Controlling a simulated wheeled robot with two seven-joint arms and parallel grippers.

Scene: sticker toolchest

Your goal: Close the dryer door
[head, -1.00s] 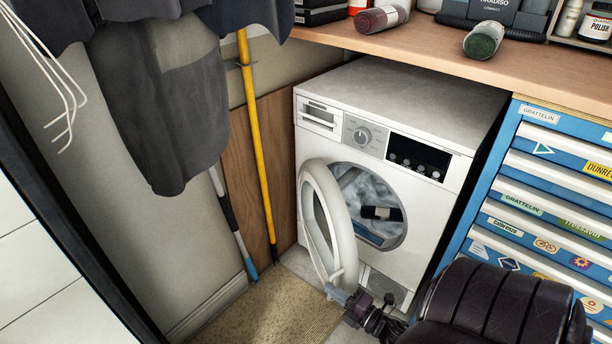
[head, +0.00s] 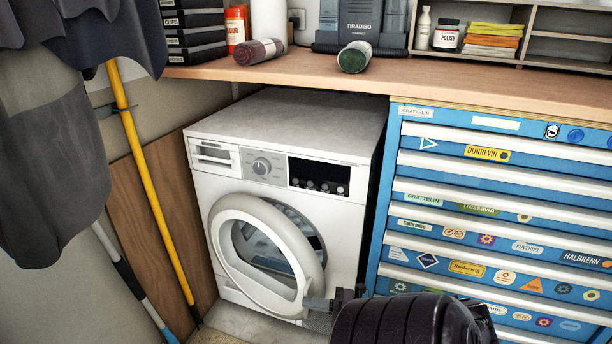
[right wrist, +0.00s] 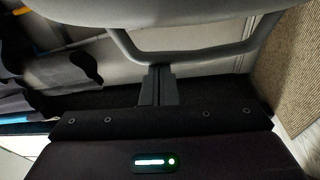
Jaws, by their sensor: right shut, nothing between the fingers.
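The white dryer (head: 346,222) stands under the wooden counter. Its round dryer door (head: 303,262), a white ring with a clear window, is hinged at the left and stands partly open, its right edge apart from the dryer front. Part of the drum opening shows behind it. My right gripper (head: 318,303) is shut and empty, with its fingertips at the door's lower right rim; they appear to touch it. My left gripper is out of view.
A blue tool chest (head: 383,250) with stickered drawers stands right of the dryer. A yellow pole (head: 153,190) leans at the left, near hanging dark clothes (head: 45,170).

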